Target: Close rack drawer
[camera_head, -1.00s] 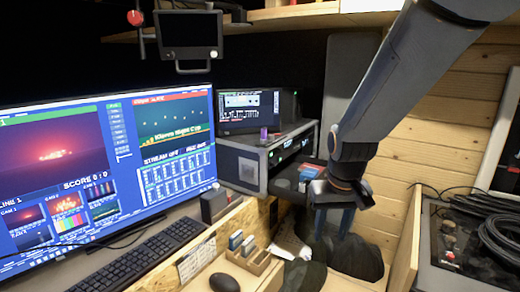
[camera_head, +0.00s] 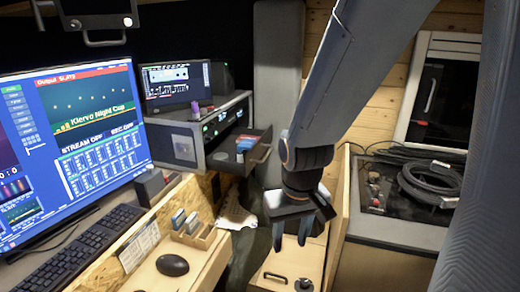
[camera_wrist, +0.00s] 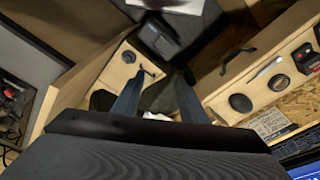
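The rack drawer (camera_head: 258,153) is pulled out of the black-and-grey rack case (camera_head: 200,130), in the middle of the head view. A small blue item with some red (camera_head: 246,142) sits in it. My gripper (camera_head: 291,236) hangs below and to the right of the drawer, pointing down, apart from the drawer front in the picture. Its two bluish fingers are spread with nothing between them. The spread fingers also show in the wrist view (camera_wrist: 157,98). I cannot make out the drawer for certain in the wrist view.
The desk holds a mouse (camera_head: 173,265), a keyboard (camera_head: 75,255) and a wooden card holder (camera_head: 193,233). A large monitor (camera_head: 75,140) stands at left. A wooden cabinet (camera_head: 287,265) lies below my gripper. Coiled cable (camera_head: 430,185) rests at right.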

